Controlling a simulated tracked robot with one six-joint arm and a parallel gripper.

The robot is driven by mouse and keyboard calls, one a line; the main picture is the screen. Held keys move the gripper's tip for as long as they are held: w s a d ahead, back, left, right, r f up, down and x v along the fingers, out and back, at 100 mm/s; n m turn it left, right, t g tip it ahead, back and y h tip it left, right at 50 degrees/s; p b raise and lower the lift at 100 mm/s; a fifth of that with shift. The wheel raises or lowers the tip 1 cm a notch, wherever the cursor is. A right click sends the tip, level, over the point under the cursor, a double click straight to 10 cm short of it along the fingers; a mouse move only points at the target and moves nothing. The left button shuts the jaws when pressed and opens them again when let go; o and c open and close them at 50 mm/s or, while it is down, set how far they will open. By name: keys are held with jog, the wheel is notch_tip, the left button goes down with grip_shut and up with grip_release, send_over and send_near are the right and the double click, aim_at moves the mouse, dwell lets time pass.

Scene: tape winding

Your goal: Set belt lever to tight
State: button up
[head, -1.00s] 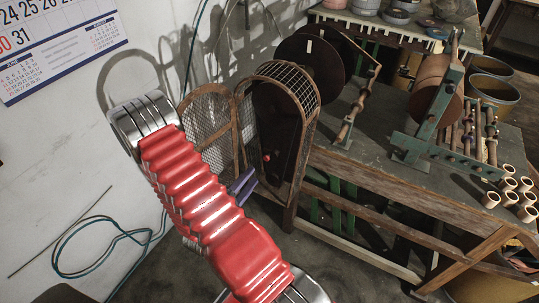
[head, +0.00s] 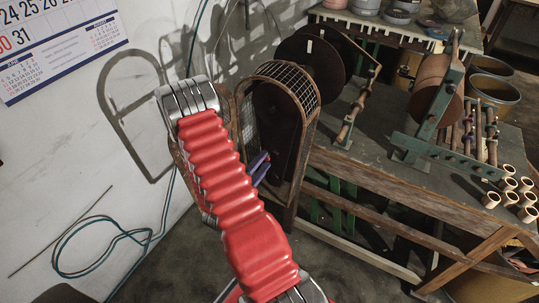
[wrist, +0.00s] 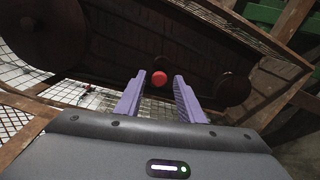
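The belt lever's red round knob (wrist: 159,78) shows in the wrist view inside the dark belt housing, in line with the gap between my fingertips. The lever's shaft is not clear. In the head view my gripper (head: 260,167) is at the open front of the mesh-topped housing (head: 309,112), and the knob is not visible there. My gripper's two purple fingers (wrist: 161,82) are apart, with the knob appearing between or just beyond their tips. I cannot tell whether they touch it.
The hinged mesh guard door (wrist: 25,65) stands open beside the housing, mostly behind my red arm in the head view. The winding bench (head: 380,165) with spools and tubes is to the right. Cables (head: 100,235) hang and lie along the left wall.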

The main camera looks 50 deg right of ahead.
aim_at(267, 158)
jog(key=shift+w+d, duration=0.15)
jog(key=shift+d, duration=1.2)
jog(key=shift+w+d, duration=0.1)
jog(key=shift+d, duration=1.2)
jog(key=shift+c, duration=0.4)
jog(key=shift+r, duration=0.1)
grip_shut()
